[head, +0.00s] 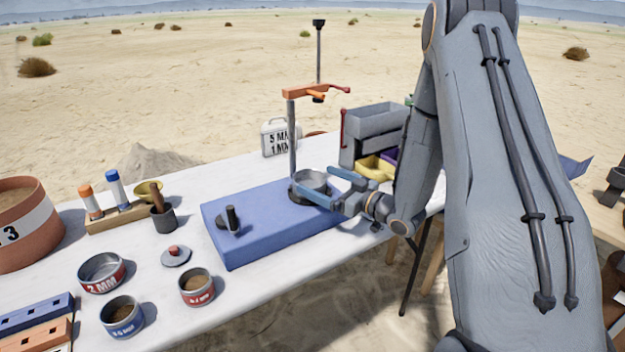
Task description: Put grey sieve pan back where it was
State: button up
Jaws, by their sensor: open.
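A round grey pan (311,176), which looks like the grey sieve pan, sits upright on the dark round base (297,197) of the stand, on the blue block. My gripper (321,183) reaches in from the right at the pan's height. Its blue fingers are open, one on the near side of the pan and one on the far right side. I cannot tell whether either finger touches it. The near finger hides part of the pan's lower wall.
The stand's post (292,135) with an orange arm rises just behind the pan. A grey box machine (373,125) and yellow bin stand to the right. A 2 MM pan (102,273), a lid (176,257) and filled tins (197,288) lie front left.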

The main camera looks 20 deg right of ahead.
jog(key=b+v, duration=0.1)
jog(key=v, duration=0.6)
jog(key=shift+s+d, duration=0.2)
jog(key=shift+s, duration=0.1)
